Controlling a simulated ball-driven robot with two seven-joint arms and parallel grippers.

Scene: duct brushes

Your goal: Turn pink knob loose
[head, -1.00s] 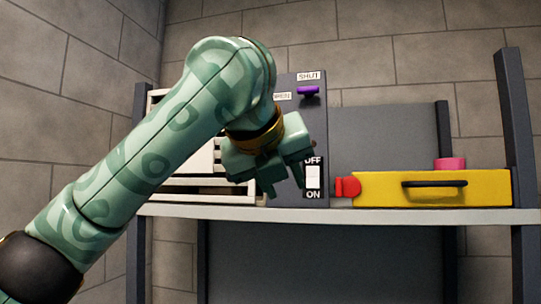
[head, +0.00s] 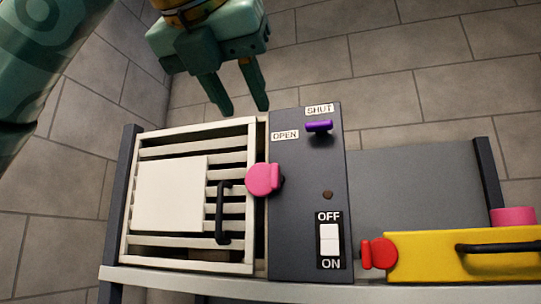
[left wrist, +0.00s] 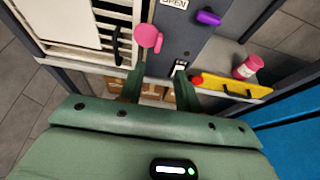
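The pink knob (head: 263,179) is a round knob at the seam between a white slatted door (head: 133,228) and a dark grey panel (head: 296,235). It also shows in the left wrist view (left wrist: 148,37), beyond my fingers. My left gripper (head: 245,108) is open and empty. In the head view it appears above the door and panel, apart from the knob. In the left wrist view its two fingers are spread, with nothing between them. My right gripper is not in view.
The panel has a purple lever (head: 319,127) beside the SHUT label and a white OFF/ON switch (head: 329,240). A yellow box (head: 425,262) with a black handle and a red knob (head: 379,254) is at right. A pink cylinder (head: 514,216) stands behind it.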

